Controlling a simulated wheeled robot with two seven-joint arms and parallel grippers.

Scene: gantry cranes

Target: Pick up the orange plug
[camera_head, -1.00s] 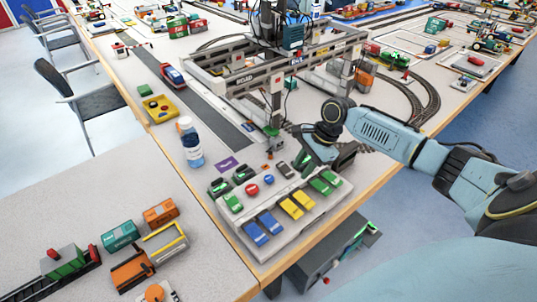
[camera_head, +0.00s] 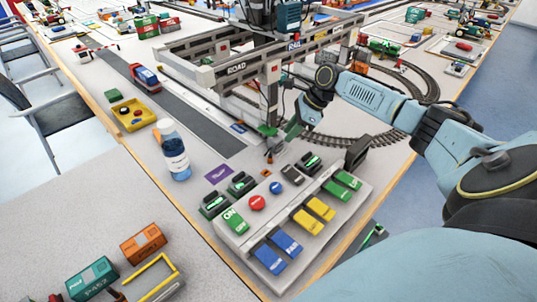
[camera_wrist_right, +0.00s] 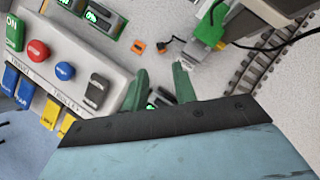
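The orange plug (camera_wrist_right: 139,46) is a small orange block lying on the pale table in the right wrist view. It lies just beyond the fingertips of my right gripper (camera_wrist_right: 160,68), slightly left of the gap between them. A smaller orange-and-black piece is beside it. The two green fingers are apart with nothing between them. In the head view my right gripper (camera_head: 289,135) reaches down behind the control panel, near the crane's leg. My left gripper is not in view.
A control panel (camera_head: 325,185) with coloured switches stands at the table's front edge. The gantry crane (camera_head: 237,68) rises close behind my right gripper. A bottle (camera_head: 174,155) and a purple card (camera_head: 218,173) are to the left. Curved track (camera_wrist_right: 258,55) lies to the right.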

